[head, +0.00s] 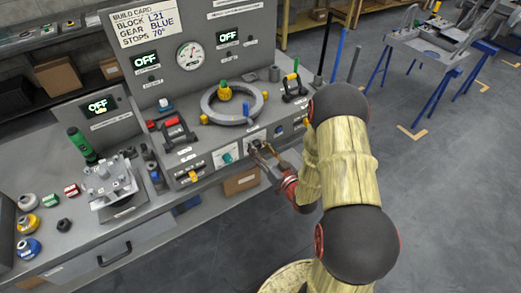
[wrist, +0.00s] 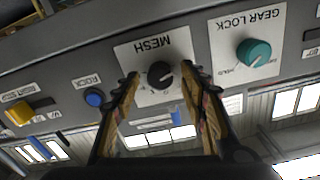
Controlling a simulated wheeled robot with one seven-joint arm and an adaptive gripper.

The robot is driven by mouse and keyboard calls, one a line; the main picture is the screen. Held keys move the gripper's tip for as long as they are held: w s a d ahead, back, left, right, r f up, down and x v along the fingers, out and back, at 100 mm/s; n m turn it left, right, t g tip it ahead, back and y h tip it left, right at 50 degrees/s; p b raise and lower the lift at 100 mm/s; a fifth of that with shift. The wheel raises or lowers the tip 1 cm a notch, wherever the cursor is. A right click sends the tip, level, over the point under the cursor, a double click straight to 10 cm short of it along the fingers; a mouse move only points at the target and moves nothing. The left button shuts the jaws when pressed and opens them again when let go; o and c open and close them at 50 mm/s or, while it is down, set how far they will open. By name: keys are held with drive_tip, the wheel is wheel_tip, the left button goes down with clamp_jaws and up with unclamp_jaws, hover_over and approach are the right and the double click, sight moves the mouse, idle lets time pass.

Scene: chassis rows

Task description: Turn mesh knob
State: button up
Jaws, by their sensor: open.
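The mesh knob (wrist: 161,73) is a round black knob with a light pointer line, on a white plate marked MESH, upside down in the wrist view. My gripper (wrist: 159,80) is open, with one finger on each side of the knob in that view. Gaps show between the knob and both fingers, so no grip on it is visible. How far the fingertips are from the panel is hard to tell. In the head view my gripper (head: 263,150) is at the console's front panel; the knob there is mostly hidden by the fingers.
The teal gear lock knob (wrist: 254,53) is beside the mesh plate. A blue button (wrist: 94,98) and a yellow switch (wrist: 22,114) are on the other side. Above, the console carries a grey ring (head: 234,119) and red-handled clamp (head: 176,133).

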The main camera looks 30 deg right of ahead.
drive_tip(key=c, duration=0.3)
drive_tip(key=c, duration=0.8)
clamp_jaws()
